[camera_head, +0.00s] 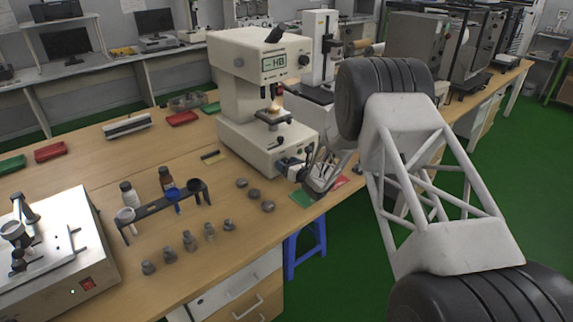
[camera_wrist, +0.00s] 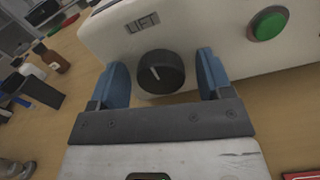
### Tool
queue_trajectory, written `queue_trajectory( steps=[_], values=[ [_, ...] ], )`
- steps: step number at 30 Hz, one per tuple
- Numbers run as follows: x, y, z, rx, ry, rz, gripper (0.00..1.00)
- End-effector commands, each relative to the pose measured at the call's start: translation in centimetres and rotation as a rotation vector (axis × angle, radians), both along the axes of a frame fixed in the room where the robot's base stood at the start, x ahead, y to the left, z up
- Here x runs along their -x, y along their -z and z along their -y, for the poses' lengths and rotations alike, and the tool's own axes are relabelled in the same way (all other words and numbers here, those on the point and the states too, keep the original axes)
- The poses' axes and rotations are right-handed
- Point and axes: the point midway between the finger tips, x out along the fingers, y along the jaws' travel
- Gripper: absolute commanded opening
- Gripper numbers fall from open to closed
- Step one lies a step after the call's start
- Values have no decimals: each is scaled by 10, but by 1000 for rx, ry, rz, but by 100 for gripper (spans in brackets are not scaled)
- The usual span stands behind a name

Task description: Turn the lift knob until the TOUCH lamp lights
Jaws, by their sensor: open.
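The lift knob (camera_wrist: 160,72) is a black round dial with a white pointer line, on the front of the pale hardness tester (camera_head: 245,95). A LIFT label (camera_wrist: 142,23) sits above it. My gripper (camera_wrist: 163,74) is open, with one blue finger on each side of the knob and a visible gap on both sides. The tester's display (camera_head: 273,63) reads "-HB". I cannot make out a TOUCH lamp. A green round button (camera_wrist: 269,24) is right of the knob.
Several grey samples (camera_head: 253,194) lie on the wooden bench (camera_head: 110,185) left of my gripper. A black rack (camera_head: 160,205) with bottles stands farther left. A green card (camera_head: 301,198) and a red card (camera_head: 340,181) lie near the bench edge by my gripper.

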Motion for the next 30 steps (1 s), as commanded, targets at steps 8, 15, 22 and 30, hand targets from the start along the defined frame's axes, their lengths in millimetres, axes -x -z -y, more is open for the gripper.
queue_trajectory(
  steps=[8, 15, 22, 30],
  values=[
    [-3, 0, -3, 0, 0, 0, 73],
    [-3, 0, -2, 0, 0, 0, 56],
    [-3, 0, -2, 0, 0, 0, 23],
    [-3, 0, -2, -13, 0, -13, 23]
  ],
)
